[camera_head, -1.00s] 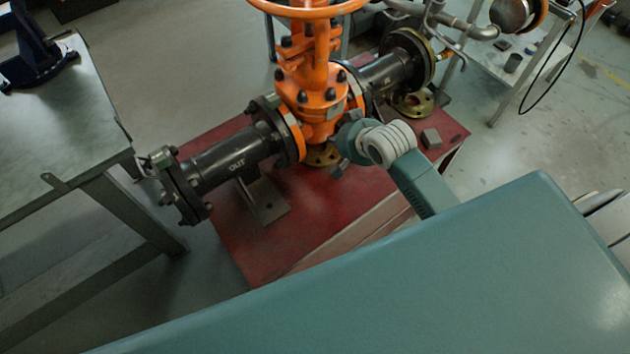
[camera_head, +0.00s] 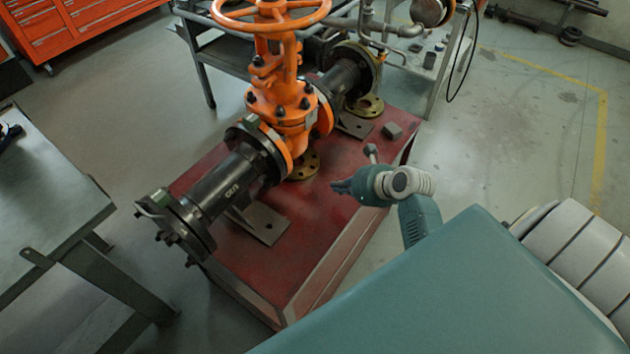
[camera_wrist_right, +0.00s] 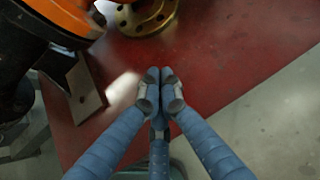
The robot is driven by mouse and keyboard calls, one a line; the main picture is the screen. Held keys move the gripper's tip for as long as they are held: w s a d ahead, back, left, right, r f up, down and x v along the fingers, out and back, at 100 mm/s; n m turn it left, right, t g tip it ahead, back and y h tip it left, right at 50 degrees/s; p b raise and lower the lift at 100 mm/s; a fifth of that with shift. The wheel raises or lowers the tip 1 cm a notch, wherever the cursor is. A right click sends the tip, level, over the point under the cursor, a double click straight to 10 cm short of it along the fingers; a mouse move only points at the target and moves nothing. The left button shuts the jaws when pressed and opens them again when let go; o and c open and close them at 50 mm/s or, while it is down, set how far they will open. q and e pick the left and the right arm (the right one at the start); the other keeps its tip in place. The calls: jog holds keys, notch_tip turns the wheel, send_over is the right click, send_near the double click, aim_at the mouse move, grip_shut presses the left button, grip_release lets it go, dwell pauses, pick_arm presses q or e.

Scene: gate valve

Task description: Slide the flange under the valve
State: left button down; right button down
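The orange valve (camera_head: 284,105) with its handwheel stands between two black pipe pieces over a red stand. A brass flange (camera_head: 303,167) with bolt holes lies on the red top, partly under the valve, its far side hidden. It also shows at the top of the right wrist view (camera_wrist_right: 150,14). My right gripper (camera_head: 353,168) is to the right of the flange, apart from it, with red surface between them. Its fingers look spread and hold nothing; in the right wrist view (camera_wrist_right: 160,102) two fingers are side by side and one is opposite. My left gripper is not in view.
A grey bracket (camera_head: 262,224) supports the near black pipe (camera_head: 226,189). The right front of the red top (camera_head: 325,235) is clear. Metal tables stand left and behind.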

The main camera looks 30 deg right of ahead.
aim_at(308, 176)
jog(key=b+x, duration=0.1)
jog(key=x, duration=0.6)
jog(key=shift+w+a+f, duration=0.15)
jog(key=shift+w+f, duration=0.05)
jog(key=shift+w, duration=0.05)
jog(key=shift+w+a, duration=0.2)
jog(key=shift+w, duration=0.75)
jog(key=shift+w+a, duration=0.15)
jog(key=shift+w, duration=0.8)
jog(key=shift+r, duration=0.1)
jog(key=p, duration=0.1)
jog(key=w+p, duration=0.1)
jog(key=p, duration=0.1)
jog(key=shift+w+a+r+p, duration=0.1)
jog(key=shift+r+p, duration=0.2)
jog(key=shift+r, duration=0.05)
jog(key=shift+w+a, duration=0.1)
jog(key=shift+w+f, duration=0.1)
jog(key=shift+f, duration=0.2)
jog(key=shift+a+p, duration=0.1)
jog(key=shift+p, duration=0.2)
